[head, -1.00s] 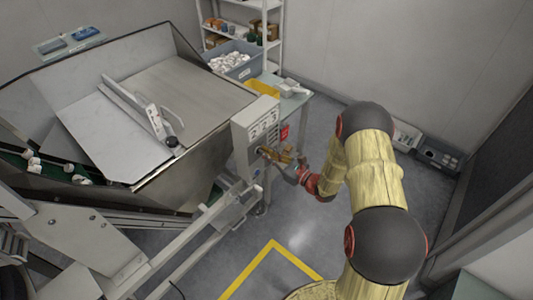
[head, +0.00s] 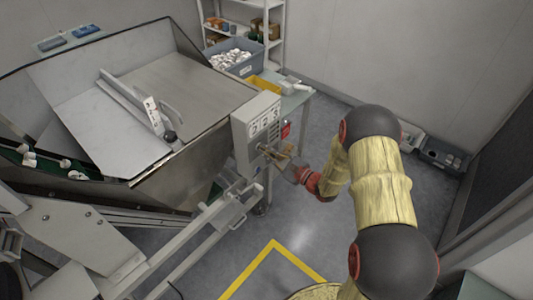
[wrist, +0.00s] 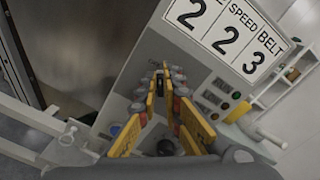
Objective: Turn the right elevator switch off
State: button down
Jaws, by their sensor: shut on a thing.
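The grey control box (head: 246,150) stands at the right side of the big metal hopper. In the wrist view its panel (wrist: 136,70) is tilted and fills the middle. My gripper (head: 268,150) is at the front face of the box. In the wrist view the yellow fingers of my gripper (wrist: 162,76) come together at the panel, shut on a small dark switch (wrist: 160,88). The fingers hide most of this switch and its label, so its position cannot be read.
A white sign (wrist: 229,35) with large numbers is on the box. Coloured buttons (wrist: 219,105) sit right of the fingers, and a blue button (wrist: 115,130) to their left. A table with a yellow tray (head: 263,86) stands behind the box.

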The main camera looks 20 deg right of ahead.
jog(key=shift+a+f+n+b, duration=0.15)
jog(key=shift+n+b, duration=0.3)
jog(key=shift+n, duration=0.45)
jog(key=c, duration=2.1)
grip_release()
jog(key=shift+o, duration=0.7)
jog(key=v, duration=1.2)
